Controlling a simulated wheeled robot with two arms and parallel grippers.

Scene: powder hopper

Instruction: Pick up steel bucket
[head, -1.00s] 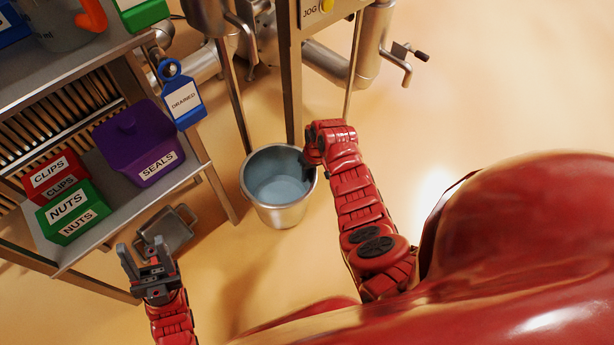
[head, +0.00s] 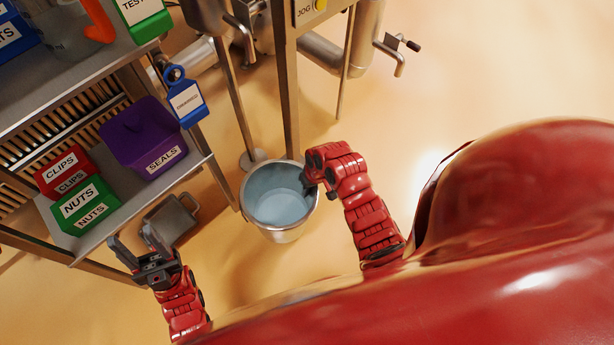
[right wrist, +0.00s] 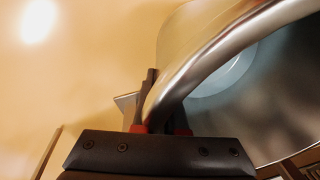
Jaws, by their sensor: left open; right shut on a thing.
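The steel bucket (head: 284,233) is upright below the hopper frame in the head view, with a pale blue-grey inside. My right gripper (head: 310,184) is at the right side of its rim. In the right wrist view the bucket's curved rim (right wrist: 215,58) passes between the fingers of my right gripper (right wrist: 160,125), which is shut on it. Whether the bucket's base touches the floor is hard to tell. My left gripper (head: 140,250) is open and empty, left of the bucket and near the shelf's front edge.
A shelf unit (head: 110,226) at left holds a purple SEALS bin (head: 143,140), a red CLIPS bin (head: 62,170) and a green NUTS bin (head: 80,205). A grey metal pan (head: 172,218) is beside the shelf. Hopper legs (head: 288,110) stand behind the bucket. The floor at right is clear.

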